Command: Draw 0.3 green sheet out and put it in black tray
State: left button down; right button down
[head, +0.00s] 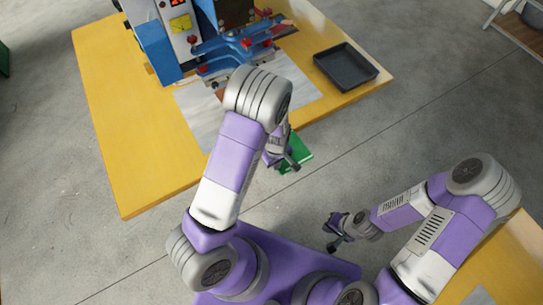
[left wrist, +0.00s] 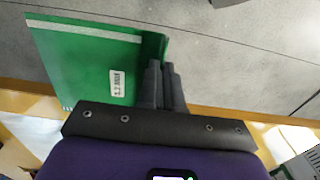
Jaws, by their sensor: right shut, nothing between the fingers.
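A green sheet (head: 294,152) hangs out past the front edge of the yellow table in the head view, partly hidden by my left arm. In the left wrist view the green sheet (left wrist: 85,65) carries a small white label, its print too small to read surely. My left gripper (head: 288,160) is shut on one edge of it; the fingers (left wrist: 165,75) are close together there. The black tray (head: 346,66) lies empty at the right end of the table, apart from the sheet. My right gripper (head: 335,232) is shut and empty, low on the right, away from both.
A blue and white machine (head: 185,35) with red knobs stands at the back of the yellow table (head: 125,130). A pale mat (head: 205,120) lies before it. Another yellow surface (head: 515,240) is at lower right. Grey floor is open between them.

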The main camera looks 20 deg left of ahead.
pick_arm(q)
jog(key=s+d+p, duration=0.1)
jog(key=s+d, duration=0.7)
jog(key=d, duration=0.2)
dwell(0.3)
jog(key=shift+w, duration=0.1)
